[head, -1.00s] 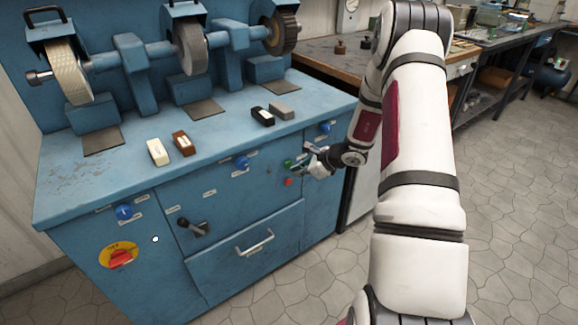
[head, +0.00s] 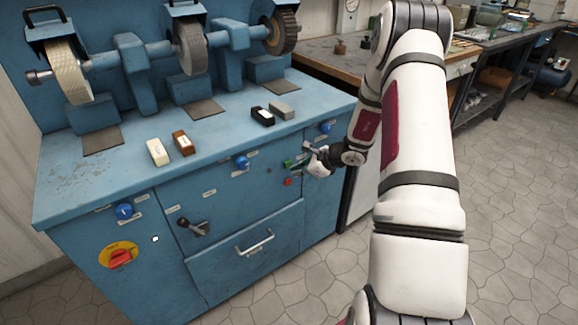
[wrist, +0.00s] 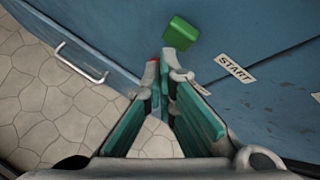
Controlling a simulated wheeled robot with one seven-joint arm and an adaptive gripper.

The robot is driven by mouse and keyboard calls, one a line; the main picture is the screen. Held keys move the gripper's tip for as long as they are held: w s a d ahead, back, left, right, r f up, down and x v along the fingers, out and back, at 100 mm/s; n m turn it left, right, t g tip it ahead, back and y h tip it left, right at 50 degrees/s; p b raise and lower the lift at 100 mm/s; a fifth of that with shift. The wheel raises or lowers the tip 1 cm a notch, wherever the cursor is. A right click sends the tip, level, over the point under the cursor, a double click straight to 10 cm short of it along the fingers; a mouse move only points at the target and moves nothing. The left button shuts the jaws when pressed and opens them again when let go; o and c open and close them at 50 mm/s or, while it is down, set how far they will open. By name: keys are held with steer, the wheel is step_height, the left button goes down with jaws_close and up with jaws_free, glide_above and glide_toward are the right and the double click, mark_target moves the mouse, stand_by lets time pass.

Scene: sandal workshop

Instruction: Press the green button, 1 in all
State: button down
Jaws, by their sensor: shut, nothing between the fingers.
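The green button (wrist: 181,33) is a square block on the blue cabinet front, just beyond my fingertips in the wrist view. In the head view the green button (head: 288,163) shows small, to the left of my gripper. My gripper (wrist: 168,62) is shut and empty, its fingertips together and close to the button's lower edge in the picture. I cannot tell whether they touch it. In the head view my gripper (head: 305,156) is in front of the cabinet's right part. A white START label (wrist: 235,69) is to the right of the button in the wrist view.
A red button (head: 288,182) sits below the green one; my finger partly hides it in the wrist view. The blue cabinet (head: 150,200) carries blue knobs, a lever, a drawer handle (head: 254,243) and a red-yellow switch (head: 119,256). Floor is clear at right.

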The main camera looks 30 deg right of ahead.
steer(key=shift+w, duration=0.3)
steer(key=shift+w+b, duration=0.35)
steer(key=shift+w, duration=0.15)
stand_by(0.6)
steer(key=shift+s, duration=0.9)
steer(key=shift+s, duration=0.1)
steer(key=shift+s+d+b, duration=0.1)
steer(key=shift+s+b, duration=0.65)
steer(key=shift+s, duration=1.7)
